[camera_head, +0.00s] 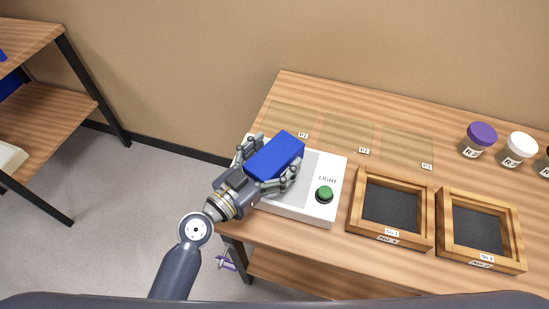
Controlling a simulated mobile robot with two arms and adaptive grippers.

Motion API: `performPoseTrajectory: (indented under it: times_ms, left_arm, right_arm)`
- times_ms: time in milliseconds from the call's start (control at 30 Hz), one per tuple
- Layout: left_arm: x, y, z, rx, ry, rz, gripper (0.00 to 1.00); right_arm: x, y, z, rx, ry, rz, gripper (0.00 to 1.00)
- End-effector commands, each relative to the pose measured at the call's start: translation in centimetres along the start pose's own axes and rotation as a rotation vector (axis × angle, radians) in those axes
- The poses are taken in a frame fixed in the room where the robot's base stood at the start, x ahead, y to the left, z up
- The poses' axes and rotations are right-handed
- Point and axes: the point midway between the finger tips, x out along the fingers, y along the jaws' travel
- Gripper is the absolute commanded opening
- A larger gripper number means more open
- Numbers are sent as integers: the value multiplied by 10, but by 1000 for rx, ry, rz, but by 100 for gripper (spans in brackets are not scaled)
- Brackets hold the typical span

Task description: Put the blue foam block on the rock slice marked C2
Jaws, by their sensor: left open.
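The blue foam block (277,154) is over the left part of the white light box, between the fingers of my left gripper (274,153). The gripper is open, with one finger on each side of the block; whether they touch it is unclear. I cannot tell whether the block rests on the box or is above it. No rock slice marked C2 can be made out in this view. My right gripper is not in view.
The white light box (313,212) has a green button (324,194). Faint flat pads (348,130) with labels lie behind it. Two wooden trays (354,207) (442,232) stand to the right. Jars with purple (482,133) and white (522,143) lids stand at far right.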

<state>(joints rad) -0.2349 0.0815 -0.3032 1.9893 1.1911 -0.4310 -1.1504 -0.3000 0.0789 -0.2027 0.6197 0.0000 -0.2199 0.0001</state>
Motion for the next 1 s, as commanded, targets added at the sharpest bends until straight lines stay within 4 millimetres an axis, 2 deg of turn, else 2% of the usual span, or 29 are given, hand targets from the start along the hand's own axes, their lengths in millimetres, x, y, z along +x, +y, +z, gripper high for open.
performPoseTrajectory:
  times_ms: [67,100,200,467,500,733,1000]
  left_arm:
    - [0,0,0,0,0,0,79]
    - [0,0,0,0,0,0,70]
    - [0,0,0,0,0,0,51]
    - [-1,0,0,0,0,0,49]
    - [-1,0,0,0,0,0,46]
    - [-1,0,-2,1,1,0,46]
    - [-1,0,-23,3,3,0,45]
  right_arm:
    - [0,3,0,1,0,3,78]
    - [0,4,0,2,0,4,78]
    - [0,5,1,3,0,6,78]
    - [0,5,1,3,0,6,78]
    - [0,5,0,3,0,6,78]
    - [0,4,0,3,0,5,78]
    - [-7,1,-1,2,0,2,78]
